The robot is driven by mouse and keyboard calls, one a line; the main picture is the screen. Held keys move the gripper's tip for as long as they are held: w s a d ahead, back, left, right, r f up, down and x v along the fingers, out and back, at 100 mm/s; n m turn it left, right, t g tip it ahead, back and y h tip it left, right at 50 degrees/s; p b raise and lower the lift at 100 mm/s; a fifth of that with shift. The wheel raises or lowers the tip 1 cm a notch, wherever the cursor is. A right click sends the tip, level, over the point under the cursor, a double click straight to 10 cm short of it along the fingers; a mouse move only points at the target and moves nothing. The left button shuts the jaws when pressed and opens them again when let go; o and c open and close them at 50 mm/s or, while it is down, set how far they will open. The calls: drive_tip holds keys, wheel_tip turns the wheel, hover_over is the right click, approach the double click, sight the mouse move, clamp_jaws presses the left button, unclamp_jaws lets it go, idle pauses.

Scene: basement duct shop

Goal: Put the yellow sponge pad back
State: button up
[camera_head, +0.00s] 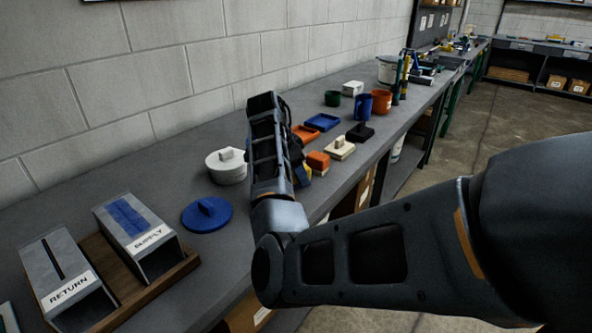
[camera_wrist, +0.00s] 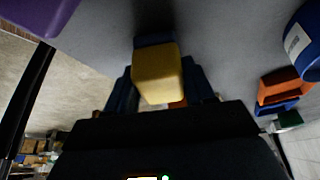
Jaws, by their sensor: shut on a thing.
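The yellow sponge pad (camera_wrist: 157,76) is a blocky yellow piece between the fingers of my gripper (camera_wrist: 160,82) in the wrist view. My gripper is shut on it. A dark blue part (camera_wrist: 155,40) shows just beyond the pad, and a bit of orange shows behind its lower right. In the head view my forearm and wrist hide most of the gripper. A small yellow patch (camera_head: 306,174) shows beside the wrist, below an orange block (camera_head: 318,160), over the bench's front part. I cannot tell whether the pad touches the bench.
An orange tray (camera_head: 304,134), a blue tray (camera_head: 322,122), a cream handled block (camera_head: 340,148) and a black one (camera_head: 360,133) stand beyond my gripper. Mugs (camera_head: 363,107) stand farther back. A white lidded pot (camera_head: 226,168), a blue lid (camera_head: 207,214) and the SUPPLY duct (camera_head: 150,240) are left.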

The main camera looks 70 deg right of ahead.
drive_tip(key=shift+f, duration=0.2)
drive_tip(key=o, duration=0.9)
drive_tip(key=shift+o, duration=0.2)
drive_tip(key=b+v, duration=0.1)
drive_tip(key=v, duration=1.1)
drive_tip(key=shift+r, duration=0.1)
